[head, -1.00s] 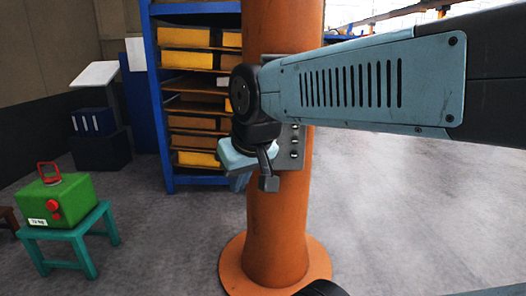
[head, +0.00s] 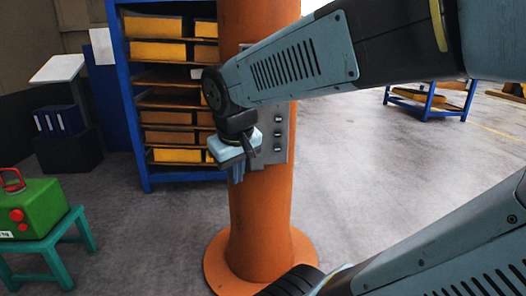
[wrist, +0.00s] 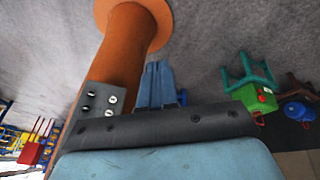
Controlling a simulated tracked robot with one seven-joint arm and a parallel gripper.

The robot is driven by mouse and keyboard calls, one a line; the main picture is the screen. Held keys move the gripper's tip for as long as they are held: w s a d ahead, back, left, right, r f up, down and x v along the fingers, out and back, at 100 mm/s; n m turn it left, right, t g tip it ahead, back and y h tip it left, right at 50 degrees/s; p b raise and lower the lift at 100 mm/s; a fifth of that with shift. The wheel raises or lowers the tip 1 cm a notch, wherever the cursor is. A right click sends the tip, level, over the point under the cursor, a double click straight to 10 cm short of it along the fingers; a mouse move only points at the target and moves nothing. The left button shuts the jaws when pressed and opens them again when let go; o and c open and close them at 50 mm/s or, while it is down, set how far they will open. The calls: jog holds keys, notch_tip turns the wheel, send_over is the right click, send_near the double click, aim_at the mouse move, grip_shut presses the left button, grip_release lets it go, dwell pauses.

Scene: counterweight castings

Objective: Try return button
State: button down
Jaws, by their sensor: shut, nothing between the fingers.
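A grey metal panel (head: 276,140) is fixed to the orange column (head: 262,215). It carries several small round buttons (head: 278,119) in a vertical row. In the wrist view the panel (wrist: 98,97) shows round, light-faced buttons (wrist: 112,98); no label is readable, so I cannot tell which one is the return button. My gripper (head: 238,178) hangs just left of the panel, fingers pointing down, partly covering the panel's left side. In the wrist view its blue fingers (wrist: 156,82) are together and empty, to the right of the panel and apart from the buttons.
A blue shelf rack (head: 130,120) with yellow bins stands behind the column. A low blue stand (head: 432,105) is far right. Floor right of the column is open.

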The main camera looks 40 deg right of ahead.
aim_at(276, 152)
jog(key=w+d+f+n+g+h, duration=0.1)
jog(key=w+d+f+g+h, duration=0.2)
jog(key=d, duration=0.5)
jog(key=w+d+f+n+g+h, duration=0.1)
jog(key=w+d+f+g+h, duration=0.2)
jog(key=d, duration=0.4)
jog(key=w+d+f+n+g+h, duration=0.1)
jog(key=w+d+f+h, duration=0.1)
jog(key=d+h, duration=0.45)
jog(key=w+d+f+n+t+h, duration=0.4)
jog(key=w+d+f+n+t, duration=0.3)
jog(key=w, duration=0.5)
jog(key=d+f+n, duration=0.1)
jog(key=d+n, duration=0.1)
jog(key=n, duration=0.1)
jog(key=shift+d+f+t+h, duration=0.35)
jog(key=shift+t, duration=0.05)
jog(key=shift+w+d, duration=0.75)
jog(key=shift+w, duration=0.5)
jog(key=shift+w+d, duration=0.8)
jog(key=shift+w, duration=0.45)
jog(key=shift+w+d, duration=0.75)
jog(key=shift+w, duration=0.5)
jog(key=shift+w+d+r, duration=0.1)
jog(key=shift+w+d, duration=0.35)
jog(key=shift+w, duration=0.15)
